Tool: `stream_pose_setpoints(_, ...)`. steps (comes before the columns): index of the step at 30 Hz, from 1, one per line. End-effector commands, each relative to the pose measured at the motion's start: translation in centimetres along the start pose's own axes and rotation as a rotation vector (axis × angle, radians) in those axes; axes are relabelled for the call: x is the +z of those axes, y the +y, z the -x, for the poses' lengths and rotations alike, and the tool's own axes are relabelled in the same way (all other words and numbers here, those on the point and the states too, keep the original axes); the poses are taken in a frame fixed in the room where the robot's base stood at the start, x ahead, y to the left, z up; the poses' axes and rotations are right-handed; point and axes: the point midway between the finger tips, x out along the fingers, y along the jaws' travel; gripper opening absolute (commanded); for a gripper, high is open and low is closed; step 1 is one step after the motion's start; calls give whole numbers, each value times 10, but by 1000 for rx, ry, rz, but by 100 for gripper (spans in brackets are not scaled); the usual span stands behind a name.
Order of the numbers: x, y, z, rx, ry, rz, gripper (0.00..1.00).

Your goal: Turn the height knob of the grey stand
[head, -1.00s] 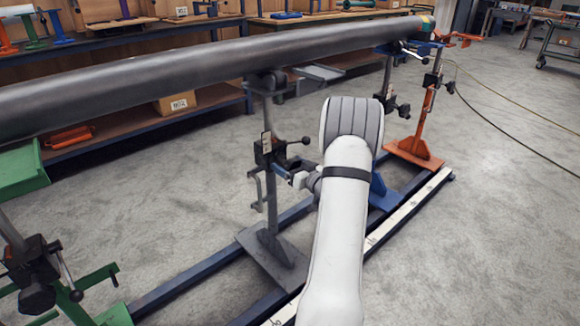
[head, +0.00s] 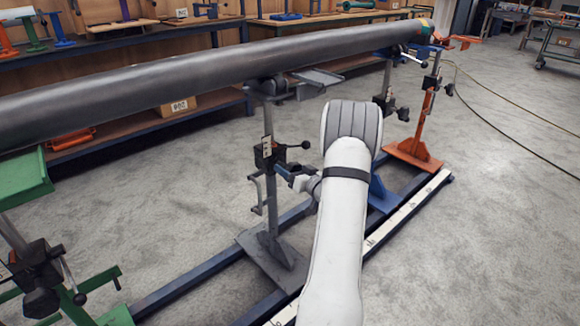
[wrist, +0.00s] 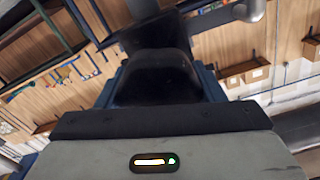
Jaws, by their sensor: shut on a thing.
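The grey stand (head: 268,205) is upright in the middle of the head view, under the pipe (head: 180,82). Its dark clamp block (head: 264,155) has a black ball-ended lever at the right and a crank-like handle at the lower left. My gripper (head: 285,171) reaches in from the right at the block's height; its fingertips are small and partly hidden there. In the wrist view, the jaws are shut on a dark knob (wrist: 150,75) in the middle of the picture. The knob's far side is hidden.
A green stand (head: 40,275) is at the left, and blue and orange stands (head: 414,150) are at the right. A grey tray (head: 318,77) sticks out beside the grey stand's top. Dark blue rails (head: 190,276) run along the floor. Open floor lies at the right.

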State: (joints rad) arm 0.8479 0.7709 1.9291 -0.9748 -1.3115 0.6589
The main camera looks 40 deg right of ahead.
Motion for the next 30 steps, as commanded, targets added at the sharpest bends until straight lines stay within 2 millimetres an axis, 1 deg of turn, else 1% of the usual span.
stream_pose_setpoints(1,-4,0,1,3,-1,-36,39)
stream_pose_setpoints(4,-5,0,1,3,0,-114,39)
stream_pose_setpoints(15,-3,2,1,5,1,-393,39)
stream_pose_setpoints(22,-2,3,1,5,2,-503,39)
stream_pose_setpoints(30,0,4,1,5,3,-555,39)
